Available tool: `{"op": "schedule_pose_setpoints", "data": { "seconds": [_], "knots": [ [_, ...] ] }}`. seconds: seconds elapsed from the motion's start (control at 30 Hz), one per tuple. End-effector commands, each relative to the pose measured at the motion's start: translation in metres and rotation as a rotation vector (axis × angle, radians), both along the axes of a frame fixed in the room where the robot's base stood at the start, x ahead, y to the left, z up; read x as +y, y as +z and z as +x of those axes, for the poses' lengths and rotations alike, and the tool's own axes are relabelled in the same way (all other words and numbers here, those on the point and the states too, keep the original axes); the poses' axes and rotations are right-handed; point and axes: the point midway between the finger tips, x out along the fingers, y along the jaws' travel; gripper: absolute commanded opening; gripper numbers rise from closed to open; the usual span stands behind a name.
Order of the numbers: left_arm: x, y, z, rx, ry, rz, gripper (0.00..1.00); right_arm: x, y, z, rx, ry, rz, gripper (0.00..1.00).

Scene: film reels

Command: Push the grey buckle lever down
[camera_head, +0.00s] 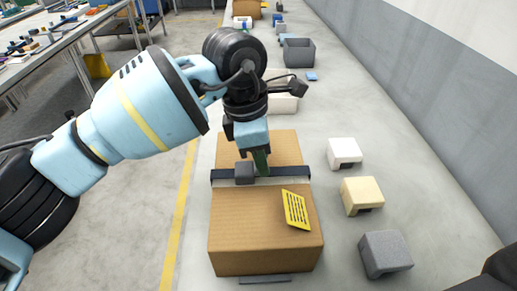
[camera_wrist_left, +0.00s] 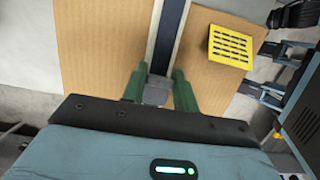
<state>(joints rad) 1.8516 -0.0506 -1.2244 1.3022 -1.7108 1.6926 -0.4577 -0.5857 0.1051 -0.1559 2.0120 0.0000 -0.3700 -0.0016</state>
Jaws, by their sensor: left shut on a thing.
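A cardboard box (camera_head: 265,235) stands on the grey surface. A dark strap (camera_head: 290,173) with a pale strip along it crosses its top. The grey buckle lever (camera_head: 244,173) is a small block at the strap. My left gripper (camera_head: 258,160) points down over the box, its green fingers at the strap. In the left wrist view the grey buckle lever (camera_wrist_left: 157,92) sits between the two green fingers of the left gripper (camera_wrist_left: 160,88), which are shut on it. The fingers partly hide it. I cannot tell the lever's tilt. My right gripper is not in view.
A yellow label (camera_head: 295,210) lies on the box's near part. A white block (camera_head: 344,152), a cream block (camera_head: 361,195) and a grey block (camera_head: 385,254) stand to the right. A grey bin (camera_head: 298,52) stands farther back. A wall runs along the right.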

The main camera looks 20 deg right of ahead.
Motion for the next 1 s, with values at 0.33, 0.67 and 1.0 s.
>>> {"op": "schedule_pose_setpoints", "data": {
  "seconds": [0.33, 0.67, 1.0],
  "knots": [
    [-0.01, -0.003, -0.002, -0.056, -0.001, 0.271, 0.06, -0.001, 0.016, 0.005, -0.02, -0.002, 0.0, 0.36],
    [-0.01, -0.005, -0.002, -0.061, 0.001, 0.299, 0.06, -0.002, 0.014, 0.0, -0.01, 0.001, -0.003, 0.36],
    [-0.01, -0.005, -0.002, -0.06, 0.001, 0.297, 0.51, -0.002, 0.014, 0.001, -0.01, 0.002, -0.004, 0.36]
  ]
}}
